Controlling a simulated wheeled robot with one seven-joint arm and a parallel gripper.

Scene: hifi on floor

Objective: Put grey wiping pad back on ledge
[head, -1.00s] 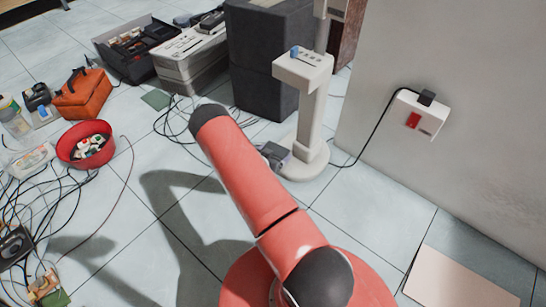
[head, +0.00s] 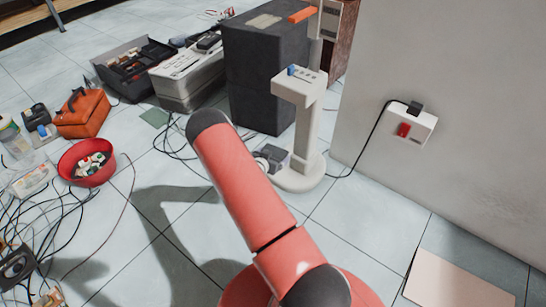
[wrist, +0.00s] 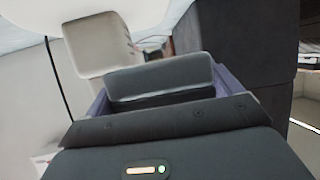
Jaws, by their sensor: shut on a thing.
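In the wrist view my gripper (wrist: 160,88) is shut on the grey wiping pad (wrist: 160,80), a dark grey block with a paler face between the bluish fingers. In the head view my red arm hides most of the gripper. A dark grey shape (head: 270,156) beside the stand foot may be part of it, but I cannot tell. The pale stand (head: 307,130) carries a small ledge (head: 309,88) with a blue item on it. A pale blocky part (wrist: 100,45), probably of this stand, shows beyond the pad at upper left in the wrist view.
A dark cabinet (head: 262,75) stands behind the stand. The wall (head: 450,110) with a socket box (head: 410,122) and cable is at right. A red bowl (head: 88,172), an orange bag (head: 82,113) and loose cables lie at left. The floor in front of the wall is mostly clear.

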